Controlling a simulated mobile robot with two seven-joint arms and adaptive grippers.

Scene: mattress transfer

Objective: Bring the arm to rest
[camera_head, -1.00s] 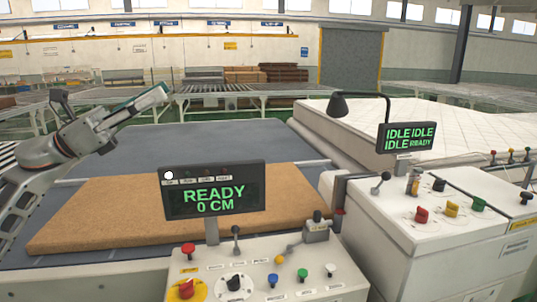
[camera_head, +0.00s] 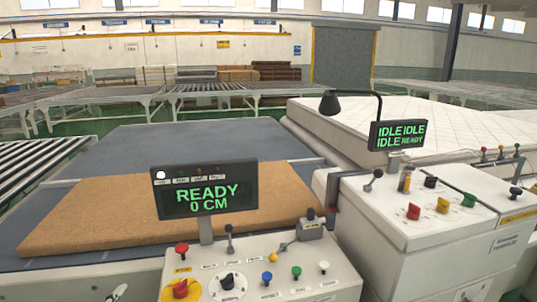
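Neither gripper shows clearly in the head view. A small dark and grey piece, probably part of my arm, shows at the bottom edge left of the near console. The brown mattress slab (camera_head: 110,215) lies flat on the grey conveyor bed (camera_head: 180,145). The near control console (camera_head: 340,285) carries a display (camera_head: 205,190) reading "READY 0 CM". A second console (camera_head: 395,230) at the right has a display (camera_head: 400,136) reading "IDLE IDLE IDLE READY".
A white quilted mattress (camera_head: 440,118) lies behind the right console. A roller conveyor (camera_head: 40,160) runs at the left. The near console top has a red knob (camera_head: 181,249), levers and several coloured buttons. A black lamp (camera_head: 331,102) stands over the right side.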

